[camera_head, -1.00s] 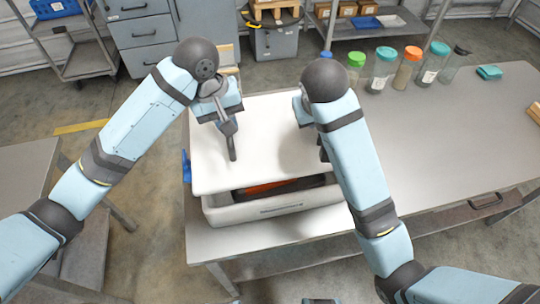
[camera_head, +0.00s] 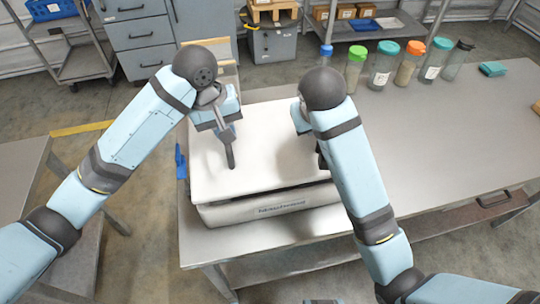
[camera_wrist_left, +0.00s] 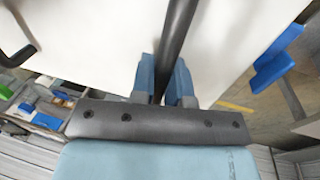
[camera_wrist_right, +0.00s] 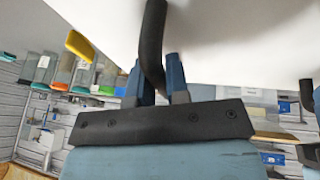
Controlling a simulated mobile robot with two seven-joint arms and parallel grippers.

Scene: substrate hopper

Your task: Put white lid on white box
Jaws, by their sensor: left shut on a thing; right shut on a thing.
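The white lid (camera_head: 262,150) lies over the white box (camera_head: 275,208) on the table, and its front edge runs along the top of the box front. Two dark handles stand on the lid. My left gripper (camera_head: 230,150) is shut on the left handle, and the left wrist view shows that dark handle (camera_wrist_left: 176,35) between its blue fingers. My right gripper (camera_wrist_right: 158,80) is shut on the right handle (camera_wrist_right: 152,40) in the right wrist view. In the head view its fingers are mostly hidden behind my right arm. Whether the lid is fully seated cannot be told.
The metal table (camera_head: 440,140) extends to the right with its middle clear. Several jars with coloured lids, such as a green-lidded jar (camera_head: 355,68), stand along the back edge. A teal cloth-like item (camera_head: 492,69) lies at the back right. A blue thing (camera_head: 181,162) is left of the box.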

